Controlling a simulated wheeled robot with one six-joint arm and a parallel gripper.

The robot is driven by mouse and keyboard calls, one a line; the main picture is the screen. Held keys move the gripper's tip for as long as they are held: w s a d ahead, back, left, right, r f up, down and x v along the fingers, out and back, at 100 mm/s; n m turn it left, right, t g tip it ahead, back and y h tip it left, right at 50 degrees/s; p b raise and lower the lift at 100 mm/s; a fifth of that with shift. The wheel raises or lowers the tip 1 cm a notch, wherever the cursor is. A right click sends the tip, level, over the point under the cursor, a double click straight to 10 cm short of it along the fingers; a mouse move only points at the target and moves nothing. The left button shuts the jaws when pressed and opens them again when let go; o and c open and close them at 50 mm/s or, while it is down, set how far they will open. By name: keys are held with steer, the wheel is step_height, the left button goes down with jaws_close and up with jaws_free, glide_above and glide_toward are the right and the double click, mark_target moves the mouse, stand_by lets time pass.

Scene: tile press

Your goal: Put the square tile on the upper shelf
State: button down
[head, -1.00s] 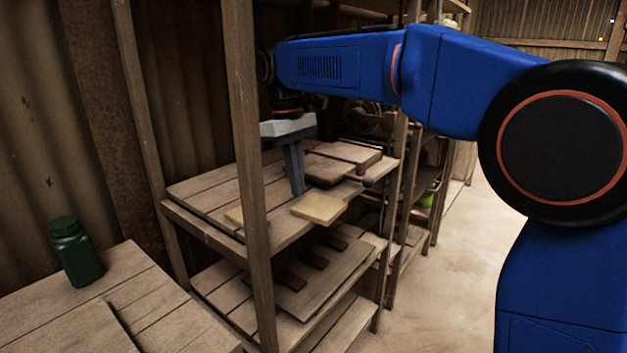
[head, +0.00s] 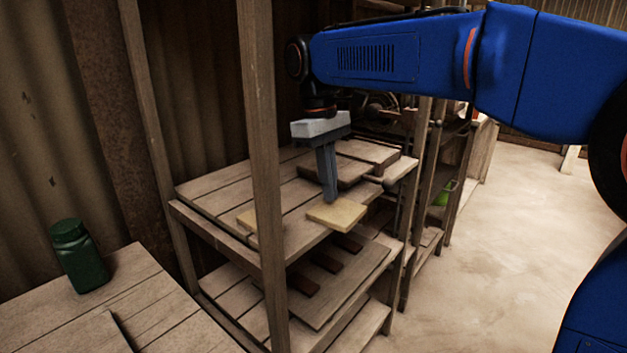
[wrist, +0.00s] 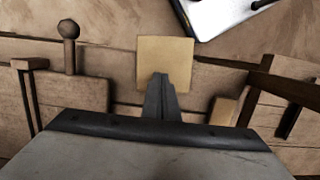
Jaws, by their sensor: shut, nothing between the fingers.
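The square tile (head: 342,217) is pale yellow and lies flat at the front edge of the rack's upper shelf (head: 215,188), seeming to overhang it slightly. In the wrist view the tile (wrist: 165,52) is at top centre, just beyond the fingertips. My gripper (head: 331,200) points down with its fingers together and nothing between them. Its tips are at the tile's back edge; I cannot tell whether they touch it. In the wrist view the shut fingers (wrist: 160,80) cover part of the tile's near edge.
A smaller yellowish block (head: 247,219) is partly behind the front post (head: 262,160). Brown boards (head: 338,172) lie farther back on the shelf. A lower shelf (head: 320,290) holds dark bars. A green bottle (head: 80,258) stands on a table at left. The floor (head: 510,240) at right is clear.

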mark_target(342, 210)
steer(key=shift+s+d, duration=0.8)
steer(key=shift+d, duration=0.25)
steer(key=shift+s+d+f, duration=0.2)
steer(key=shift+f, duration=0.65)
steer(key=shift+f, duration=0.1)
steer(key=w+a, duration=0.4)
steer(key=a, duration=0.1)
steer(key=w+a, duration=0.2)
steer(key=a, duration=0.1)
steer(key=shift+w+a, duration=0.2)
steer(key=shift+w, duration=0.05)
steer(key=shift+a, duration=0.15)
steer(key=shift+w, duration=0.1)
